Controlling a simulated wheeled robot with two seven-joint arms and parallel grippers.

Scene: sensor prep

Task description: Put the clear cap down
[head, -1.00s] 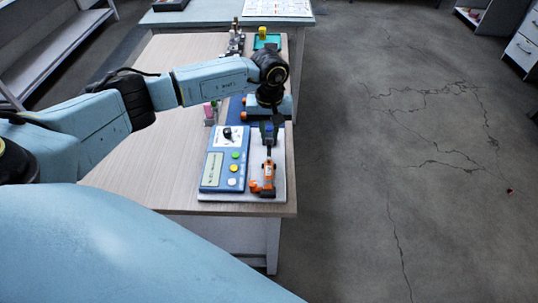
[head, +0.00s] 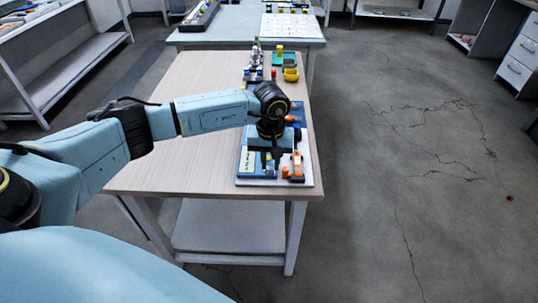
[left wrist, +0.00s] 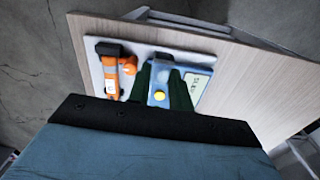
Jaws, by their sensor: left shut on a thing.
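My left gripper (head: 276,155) points down over the blue panel device (head: 256,163) near the table's front right corner. In the left wrist view its two dark fingers (left wrist: 161,76) stand a little apart, with the device and its yellow button showing between and beyond them. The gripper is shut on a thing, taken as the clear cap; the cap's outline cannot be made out. An orange-and-black tool (head: 293,168) lies on the same pale board (head: 308,182), right of the device; it also shows in the left wrist view (left wrist: 109,76). My right gripper is not in view.
The wooden table (head: 170,150) is bare on its left side. Behind the board are a yellow cup (head: 291,75), a green tray (head: 283,59) and small bottles. A second table (head: 220,38) stands beyond. Open floor (head: 420,190) lies to the right.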

